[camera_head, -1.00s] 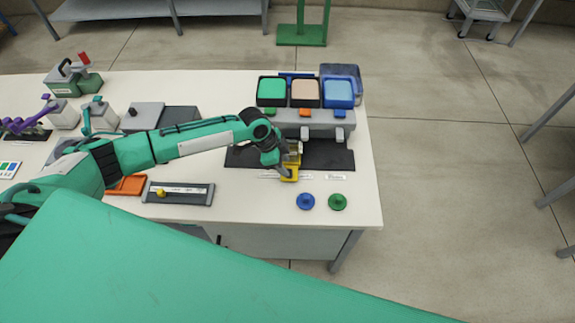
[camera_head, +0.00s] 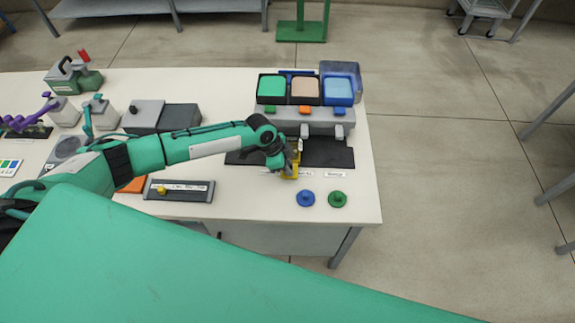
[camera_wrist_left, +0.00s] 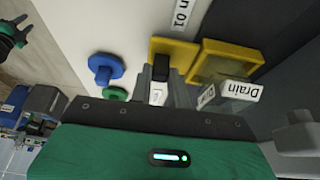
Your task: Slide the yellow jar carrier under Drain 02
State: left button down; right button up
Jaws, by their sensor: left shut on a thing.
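The yellow jar carrier (camera_head: 297,146) sits on the dark mat (camera_head: 330,152) in front of the grey dispenser, partly hidden by my left gripper. My left gripper (camera_head: 284,163) is shut on the carrier at its near side. In the left wrist view the carrier shows as a yellow block (camera_wrist_left: 172,50) and a yellow frame (camera_wrist_left: 222,60), with the finger tips at the block. A white tag (camera_wrist_left: 240,91) beside the frame reads "Drain"; its number is not readable. A table label (camera_wrist_left: 181,16) ends in "01". My right gripper is not seen.
The dispenser (camera_head: 285,125) carries green, tan and blue tanks and stands behind the mat. A blue knob (camera_head: 306,198) and a green knob (camera_head: 337,199) lie in front. A grey tray (camera_head: 178,190) is to the left. The mat's right part is clear.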

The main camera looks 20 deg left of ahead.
pick_arm(q)
jog(key=d, duration=0.2)
jog(key=w+d+b, duration=0.1)
jog(key=d, duration=0.1)
jog(key=shift+w+d, duration=0.2)
jog(key=c, duration=1.4)
grip_release()
jog(key=shift+a, duration=0.1)
jog(key=shift+o, duration=0.4)
jog(key=shift+r, duration=0.1)
jog(key=shift+a+r, duration=0.1)
jog(key=shift+r, duration=0.1)
jog(key=b+v, duration=0.3)
jog(key=v, duration=1)
jog(key=shift+s, duration=0.15)
